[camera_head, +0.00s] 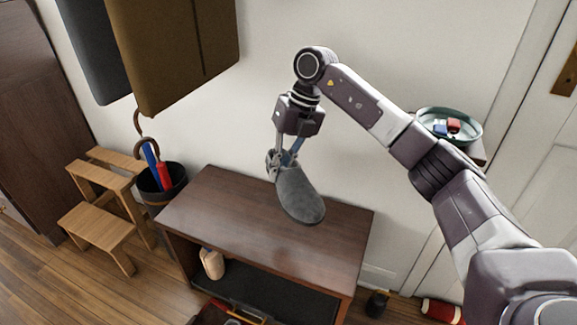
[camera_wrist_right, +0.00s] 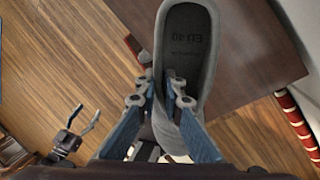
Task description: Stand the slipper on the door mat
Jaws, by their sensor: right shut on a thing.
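A grey slipper (camera_head: 298,194) hangs toe down from my right gripper (camera_head: 284,160), above the dark wooden bench. In the right wrist view the slipper (camera_wrist_right: 190,50) shows its dark insole marked EU 40. My right gripper's fingers (camera_wrist_right: 161,95) are shut on its edge, one over the insole and one outside. My left gripper (camera_wrist_right: 78,128) shows small at the lower left of that view, its fingers apart and empty. It is outside the head view. I cannot pick out a door mat with certainty; a black flat surface (camera_head: 285,300) lies on the bench's lower shelf.
The bench top (camera_head: 225,200) is clear. A beige object (camera_head: 212,263) stands on its lower shelf. Wooden steps (camera_head: 100,222) and an umbrella bin (camera_head: 160,190) stand left. A bowl (camera_head: 450,125) stands right. A dark jar (camera_head: 377,303) and red-and-white roll (camera_head: 442,311) lie near the door.

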